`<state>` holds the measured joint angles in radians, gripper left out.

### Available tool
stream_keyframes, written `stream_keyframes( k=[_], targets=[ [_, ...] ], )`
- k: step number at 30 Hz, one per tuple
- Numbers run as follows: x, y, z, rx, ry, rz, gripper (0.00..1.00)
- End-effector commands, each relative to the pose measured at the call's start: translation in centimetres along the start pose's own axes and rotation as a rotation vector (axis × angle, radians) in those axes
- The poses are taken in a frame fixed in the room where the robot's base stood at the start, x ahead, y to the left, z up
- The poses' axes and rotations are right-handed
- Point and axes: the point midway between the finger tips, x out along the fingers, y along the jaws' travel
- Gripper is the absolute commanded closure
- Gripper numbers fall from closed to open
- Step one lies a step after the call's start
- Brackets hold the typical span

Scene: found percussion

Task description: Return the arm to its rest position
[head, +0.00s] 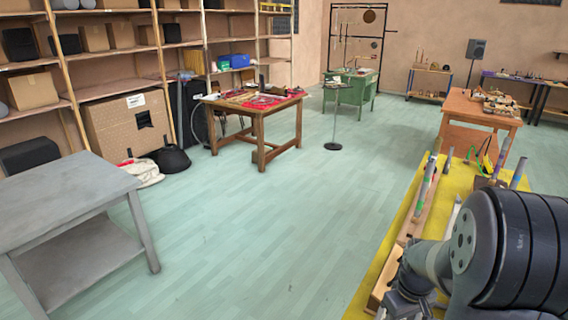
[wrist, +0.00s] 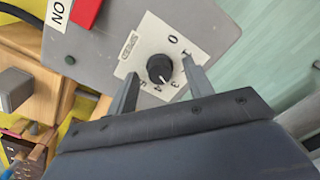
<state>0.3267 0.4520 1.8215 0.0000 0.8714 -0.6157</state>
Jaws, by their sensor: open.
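In the wrist view my gripper (wrist: 160,70) is open. Its two grey fingers reach toward a black round knob (wrist: 159,67), one on each side in the picture, with gaps between them and the knob. I cannot tell how far the tips are from the panel. The knob sits on a white dial plate (wrist: 134,62) with numbers and the word SPEED; its white mark points near 3 and 4. The plate is on a grey panel (wrist: 100,50). In the head view my arm fills the lower right, and the fingertips cannot be made out.
A red switch (wrist: 86,12) and an ON label (wrist: 57,14) are on the panel. In the head view, a yellow surface (head: 375,290) with wooden bars lies beside my arm. A grey table (head: 65,205) stands left, a wooden table (head: 258,120) further back. Open floor (head: 270,230) lies between.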

Motion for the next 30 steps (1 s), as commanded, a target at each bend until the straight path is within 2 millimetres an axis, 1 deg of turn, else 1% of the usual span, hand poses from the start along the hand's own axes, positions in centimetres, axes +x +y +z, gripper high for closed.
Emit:
stream_keyframes(
  k=[1,3,6,9,15,25,30],
  targets=[
    [-1.1,0.1,-0.1,0.005,0.007,0.005,0.51],
    [-2.3,0.1,-0.1,0.006,0.007,0.005,0.51],
    [-3.7,0.1,-0.1,0.008,0.006,0.004,0.51],
    [-4.6,0.1,-0.1,0.008,0.005,0.004,0.51],
    [-5.4,0.0,0.0,0.010,0.002,0.002,0.51],
    [-5.5,0.0,-0.1,0.010,0.005,0.003,0.51],
    [-6.6,-0.3,-0.3,0.014,0.025,0.013,0.51]
  ],
)
